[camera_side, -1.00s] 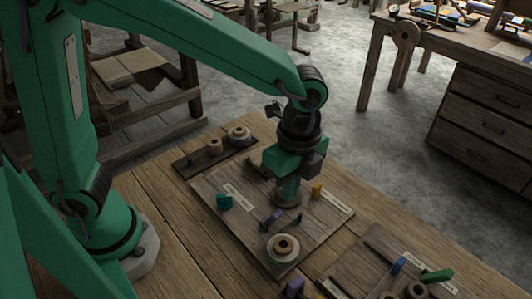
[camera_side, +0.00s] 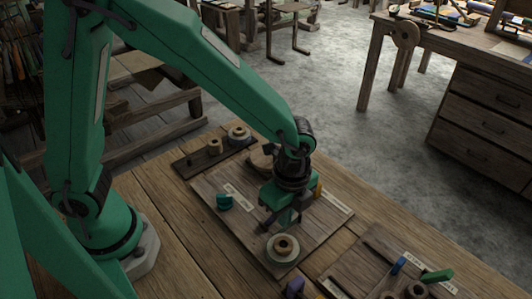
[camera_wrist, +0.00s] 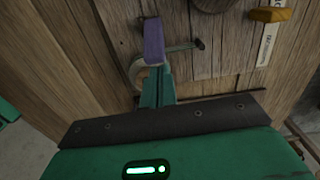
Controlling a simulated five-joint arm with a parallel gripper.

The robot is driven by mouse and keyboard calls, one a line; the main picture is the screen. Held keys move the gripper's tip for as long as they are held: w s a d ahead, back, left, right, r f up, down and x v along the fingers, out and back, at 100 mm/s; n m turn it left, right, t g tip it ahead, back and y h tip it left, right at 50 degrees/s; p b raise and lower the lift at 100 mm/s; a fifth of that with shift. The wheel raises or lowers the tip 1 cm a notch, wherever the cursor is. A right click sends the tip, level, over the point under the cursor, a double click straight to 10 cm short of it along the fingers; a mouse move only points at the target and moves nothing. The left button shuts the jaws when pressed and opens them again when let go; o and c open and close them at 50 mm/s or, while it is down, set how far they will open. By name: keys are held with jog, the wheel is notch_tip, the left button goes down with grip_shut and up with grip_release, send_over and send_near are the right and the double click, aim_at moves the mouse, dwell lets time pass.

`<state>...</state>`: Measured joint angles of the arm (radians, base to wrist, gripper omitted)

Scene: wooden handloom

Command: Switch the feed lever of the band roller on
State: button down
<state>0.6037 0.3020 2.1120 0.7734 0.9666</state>
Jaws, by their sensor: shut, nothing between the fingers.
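A wooden board (camera_side: 228,215) lies on the bench under my gripper (camera_side: 284,228). In the wrist view a purple lever (camera_wrist: 153,42) stands just ahead of my shut, empty fingers (camera_wrist: 157,80), overlapping their tips. I cannot tell whether they touch. A dark rod (camera_wrist: 184,48) runs beside the lever to the right. A pale round spool (camera_side: 283,247) sits at the board's near end, close to my fingers, and shows partly behind them in the wrist view (camera_wrist: 138,72). The label wording is too small to read.
A teal knob (camera_side: 224,201) sits on the board's left, and a yellow piece (camera_wrist: 270,15) on its right. A dark strip with spools (camera_side: 214,146) lies behind. Another board (camera_side: 350,273) with blue (camera_side: 398,265) and green (camera_side: 437,276) levers lies at the lower right.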

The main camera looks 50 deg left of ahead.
jog(key=shift+f, duration=0.4)
jog(key=shift+a+r, duration=0.25)
jog(key=shift+a, duration=0.15)
dwell(0.4)
jog(key=shift+a+r+t+h, duration=0.1)
jog(key=shift+a+t+h, duration=0.15)
jog(key=shift+t+h, duration=0.05)
jog(key=shift+a+r, duration=0.3)
jog(key=shift+a, duration=0.45)
jog(key=shift+a+r, duration=0.1)
jog(key=shift+a, duration=0.9)
jog(key=shift+r, duration=0.25)
jog(key=shift+r, duration=0.5)
